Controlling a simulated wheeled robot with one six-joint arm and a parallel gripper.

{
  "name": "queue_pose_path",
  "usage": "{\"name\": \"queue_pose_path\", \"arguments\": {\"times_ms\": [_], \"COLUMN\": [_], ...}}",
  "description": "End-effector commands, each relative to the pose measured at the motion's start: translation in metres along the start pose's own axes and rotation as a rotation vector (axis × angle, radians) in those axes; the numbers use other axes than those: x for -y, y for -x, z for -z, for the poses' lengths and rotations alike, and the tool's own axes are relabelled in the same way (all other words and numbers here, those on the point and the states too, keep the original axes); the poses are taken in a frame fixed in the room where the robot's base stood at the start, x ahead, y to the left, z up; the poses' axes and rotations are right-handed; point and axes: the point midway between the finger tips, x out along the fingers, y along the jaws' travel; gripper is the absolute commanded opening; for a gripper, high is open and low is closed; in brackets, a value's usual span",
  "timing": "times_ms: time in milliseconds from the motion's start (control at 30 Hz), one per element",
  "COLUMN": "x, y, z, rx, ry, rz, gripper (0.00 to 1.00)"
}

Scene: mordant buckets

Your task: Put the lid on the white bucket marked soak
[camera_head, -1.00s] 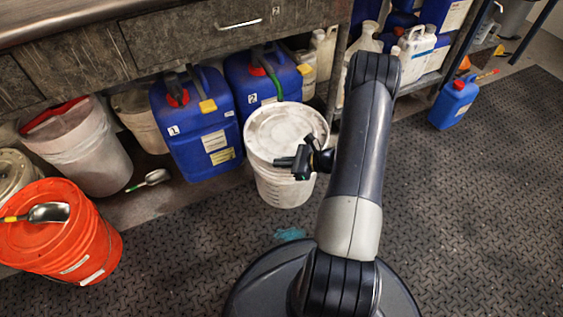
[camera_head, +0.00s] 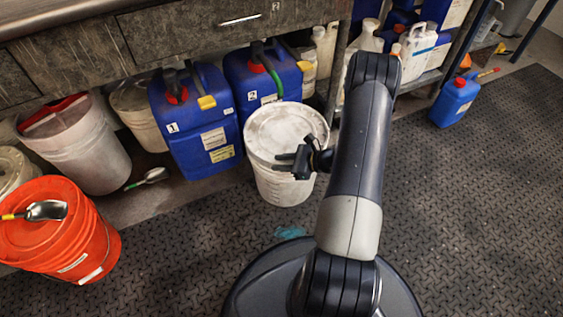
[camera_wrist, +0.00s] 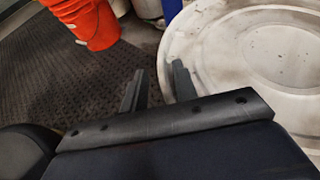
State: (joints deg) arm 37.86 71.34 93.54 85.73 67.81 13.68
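A white round lid (camera_head: 286,130) with grey smudges lies flat on top of a white bucket (camera_head: 284,187) in the middle of the head view. The lid also fills the right of the wrist view (camera_wrist: 275,62). I cannot read any soak mark on the bucket. My gripper (camera_head: 281,162) is at the near right part of the lid's rim. In the wrist view its two fingers (camera_wrist: 159,70) stand apart, one over the lid and one outside it. The rim runs between them, with no clear contact. The bucket's far side is hidden.
Blue canisters (camera_head: 196,125) stand behind and left of the bucket. An orange bucket (camera_head: 60,240) with a scoop (camera_head: 46,210) and an open whitish bucket (camera_head: 85,155) are at left. A bench (camera_head: 190,45) overhangs behind.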

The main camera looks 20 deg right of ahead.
Motion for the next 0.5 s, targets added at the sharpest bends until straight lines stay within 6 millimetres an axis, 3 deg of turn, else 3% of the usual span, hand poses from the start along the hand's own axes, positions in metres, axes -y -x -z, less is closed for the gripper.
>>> {"name": "queue_pose_path", "arguments": {"times_ms": [267, 500], "x": [0.001, 0.001], "y": [0.014, 0.061], "z": [-0.001, -0.003], "rx": [-0.001, -0.001], "ry": [-0.001, -0.002], "rz": [0.002, 0.005], "gripper": [0.28, 0.28]}}
